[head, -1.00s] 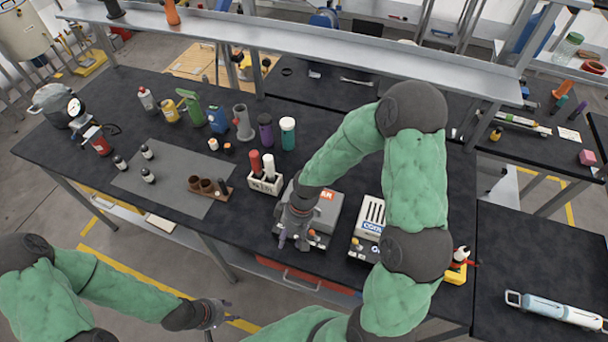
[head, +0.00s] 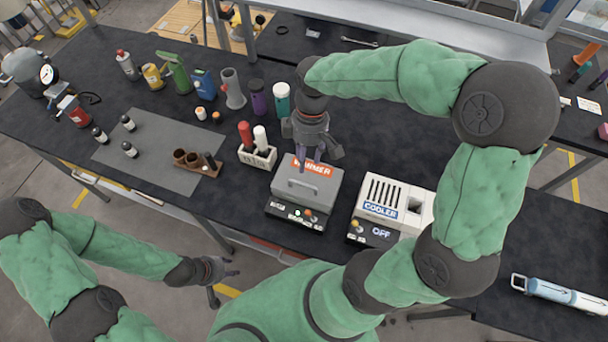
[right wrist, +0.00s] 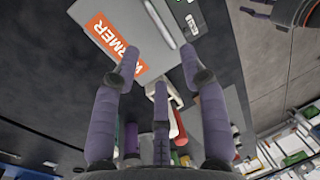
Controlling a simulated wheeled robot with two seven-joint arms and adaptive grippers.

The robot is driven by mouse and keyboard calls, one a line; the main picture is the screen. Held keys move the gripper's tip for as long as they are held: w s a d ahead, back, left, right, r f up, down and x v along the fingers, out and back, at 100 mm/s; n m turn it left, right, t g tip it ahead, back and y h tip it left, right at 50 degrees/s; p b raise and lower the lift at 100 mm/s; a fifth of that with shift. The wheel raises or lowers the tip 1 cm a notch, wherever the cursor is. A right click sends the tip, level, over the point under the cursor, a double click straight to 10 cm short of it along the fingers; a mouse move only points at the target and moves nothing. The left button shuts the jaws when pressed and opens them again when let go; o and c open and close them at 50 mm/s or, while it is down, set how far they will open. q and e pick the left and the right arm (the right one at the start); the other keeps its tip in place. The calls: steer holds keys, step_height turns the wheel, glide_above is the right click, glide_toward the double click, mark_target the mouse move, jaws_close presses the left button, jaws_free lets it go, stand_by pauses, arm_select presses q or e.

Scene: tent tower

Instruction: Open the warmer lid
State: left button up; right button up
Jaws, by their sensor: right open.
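The warmer (head: 310,196) is a grey box on the black bench with an orange label on its lid (head: 322,184) and a bar handle (head: 296,188) on the lid; the lid looks shut. My right gripper (head: 312,160) points down above the back of the warmer. In the right wrist view the purple fingers (right wrist: 155,75) are spread open and empty, with the grey lid (right wrist: 130,30) beyond them. I cannot tell if any finger touches the lid. My left gripper (head: 228,272) is in front of the bench, away from the warmer; its fingers are too small to read.
The cooler (head: 393,205) stands just right of the warmer. A white holder (head: 257,157) with red and white bottles is close on the left. The bench behind the cooler is clear.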

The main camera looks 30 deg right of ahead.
steer(key=b, duration=0.1)
glide_above(304, 177)
steer(key=s+a, duration=0.2)
steer(key=s, duration=0.1)
steer(key=f, duration=0.8)
steer(key=shift+d+f, duration=0.2)
steer(key=shift+f, duration=0.05)
jaws_close()
